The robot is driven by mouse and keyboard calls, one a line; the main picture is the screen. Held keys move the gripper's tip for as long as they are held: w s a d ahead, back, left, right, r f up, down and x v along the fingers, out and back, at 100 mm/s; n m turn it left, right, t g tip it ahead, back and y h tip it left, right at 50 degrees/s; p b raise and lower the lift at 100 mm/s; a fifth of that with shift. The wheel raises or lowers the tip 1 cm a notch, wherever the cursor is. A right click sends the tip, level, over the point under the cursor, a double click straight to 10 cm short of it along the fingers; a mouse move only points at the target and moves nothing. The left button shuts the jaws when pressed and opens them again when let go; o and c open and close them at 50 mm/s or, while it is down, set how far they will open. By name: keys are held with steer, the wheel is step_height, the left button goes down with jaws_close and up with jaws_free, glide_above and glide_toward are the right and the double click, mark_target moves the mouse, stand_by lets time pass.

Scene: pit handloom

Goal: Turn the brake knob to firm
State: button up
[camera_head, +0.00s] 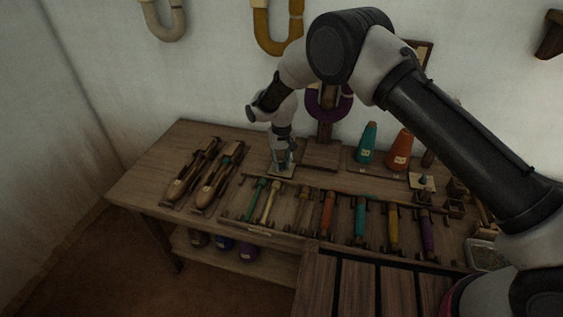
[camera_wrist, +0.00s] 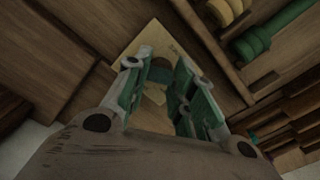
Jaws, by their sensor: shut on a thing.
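In the head view my gripper (camera_head: 281,158) points down at the back of the bench, over the pale plate (camera_head: 287,174). The knob is mostly hidden there by the fingers. I cannot tell which setting the knob faces.
Wooden shuttles (camera_head: 190,172) lie left of the gripper on the bench. A rack of coloured bobbins (camera_head: 327,212) runs in front and to the right. Teal (camera_head: 367,143) and orange (camera_head: 398,150) cones stand at the back right. Another small pale plate (camera_head: 417,183) is below the orange cone.

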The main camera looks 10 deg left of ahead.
steer(key=o, duration=1)
step_height(320, 180, up, 12)
steer(key=shift+r, duration=0.1)
